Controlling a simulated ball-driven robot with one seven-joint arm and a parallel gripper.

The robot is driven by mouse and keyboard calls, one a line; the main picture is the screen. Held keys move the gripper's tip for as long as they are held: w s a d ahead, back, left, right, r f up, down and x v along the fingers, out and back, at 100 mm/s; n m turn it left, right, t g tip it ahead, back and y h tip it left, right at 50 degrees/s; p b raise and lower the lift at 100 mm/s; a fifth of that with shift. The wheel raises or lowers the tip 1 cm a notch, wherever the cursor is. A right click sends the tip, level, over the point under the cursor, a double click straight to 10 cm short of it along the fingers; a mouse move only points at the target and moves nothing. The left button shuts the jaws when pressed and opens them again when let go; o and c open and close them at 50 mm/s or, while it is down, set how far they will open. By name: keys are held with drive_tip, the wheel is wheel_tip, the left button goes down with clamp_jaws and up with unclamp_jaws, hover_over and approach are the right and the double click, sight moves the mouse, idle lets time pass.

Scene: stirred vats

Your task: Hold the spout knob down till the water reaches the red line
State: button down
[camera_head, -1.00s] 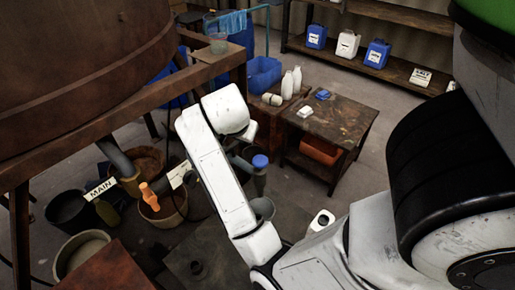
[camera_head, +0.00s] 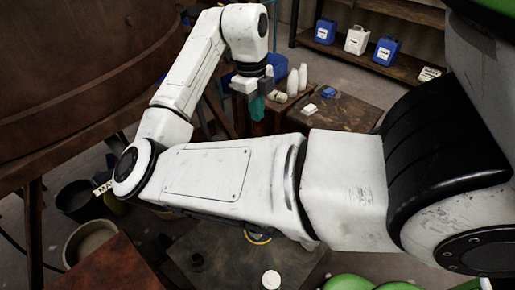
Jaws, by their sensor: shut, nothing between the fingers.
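The large rust-brown vat (camera_head: 70,75) fills the upper left of the head view. The edge of a MAIN sign (camera_head: 103,188) shows below it, mostly covered by my arm. My arm crosses the middle of the view and bends up and back. My gripper (camera_head: 256,106) hangs at its end, fingers down and together with nothing held, in front of the blue crate and small workbench. I see no contact with anything. The spout knob, the water and the red line cannot be made out. My arm hides the area under the vat's spout.
Black and tan buckets (camera_head: 88,240) stand on the floor at lower left. A low workbench (camera_head: 345,110) with white bottles (camera_head: 292,80) at its left is behind my arm. Several blue and white canisters (camera_head: 356,40) sit on the back shelf. Bare floor shows between bench and shelf.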

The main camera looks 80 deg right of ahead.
drive_tip(key=shift+w+a+r+m+y, duration=0.2)
drive_tip(key=shift+a+m+y, duration=0.1)
drive_tip(key=shift+a+m, duration=0.1)
drive_tip(key=shift+f, duration=0.15)
drive_tip(key=f+p, duration=0.1)
drive_tip(key=f, duration=0.3)
drive_tip(key=s+f, duration=0.1)
drive_tip(key=f, duration=0.4)
drive_tip(key=a+f+p, duration=0.1)
drive_tip(key=f, duration=0.3)
drive_tip(key=shift+s+f+p, duration=0.15)
drive_tip(key=shift+f+p, duration=0.1)
drive_tip(key=shift+p, duration=0.1)
drive_tip(key=shift+f, duration=0.1)
